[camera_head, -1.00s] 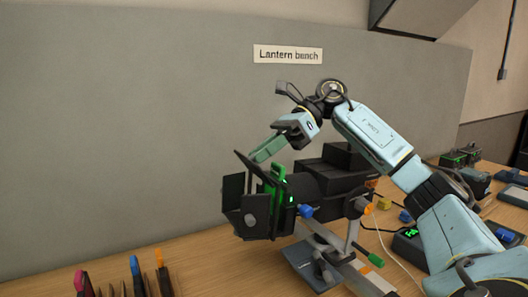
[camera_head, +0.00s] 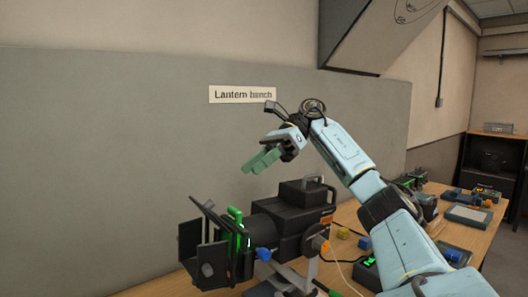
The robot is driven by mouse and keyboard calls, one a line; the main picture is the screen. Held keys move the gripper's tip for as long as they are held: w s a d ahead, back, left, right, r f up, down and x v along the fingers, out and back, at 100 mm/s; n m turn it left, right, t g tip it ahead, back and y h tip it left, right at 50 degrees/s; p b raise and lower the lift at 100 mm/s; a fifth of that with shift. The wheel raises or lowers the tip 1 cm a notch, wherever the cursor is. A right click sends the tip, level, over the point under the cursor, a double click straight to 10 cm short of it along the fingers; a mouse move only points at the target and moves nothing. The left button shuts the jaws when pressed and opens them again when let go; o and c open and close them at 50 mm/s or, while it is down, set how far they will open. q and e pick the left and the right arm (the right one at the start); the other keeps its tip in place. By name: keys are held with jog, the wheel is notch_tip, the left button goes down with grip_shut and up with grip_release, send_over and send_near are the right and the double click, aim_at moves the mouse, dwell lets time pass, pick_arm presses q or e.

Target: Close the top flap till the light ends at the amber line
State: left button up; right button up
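The black lantern (camera_head: 282,222) sits on its stand on the bench, its flapped front facing left. Its dark flaps (camera_head: 190,240) surround the front, and a bright green part (camera_head: 235,238) stands just behind them. The top flap (camera_head: 217,218) looks like a thin dark plate slanting down to the right; its exact angle is hard to tell. My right gripper (camera_head: 262,160), with green fingers, hangs above the lantern front, apart from it. I cannot tell whether its fingers are open or shut. My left gripper, the light patch and the amber line are not in view.
The wooden bench (camera_head: 345,215) runs back to the right, with blue and yellow blocks and a dark box with a green display (camera_head: 367,262). A pale cable crosses it. A grey wall panel (camera_head: 100,150) with a "Lantern bench" sign (camera_head: 242,94) stands behind.

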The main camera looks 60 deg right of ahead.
jog(key=shift+v, duration=1.15)
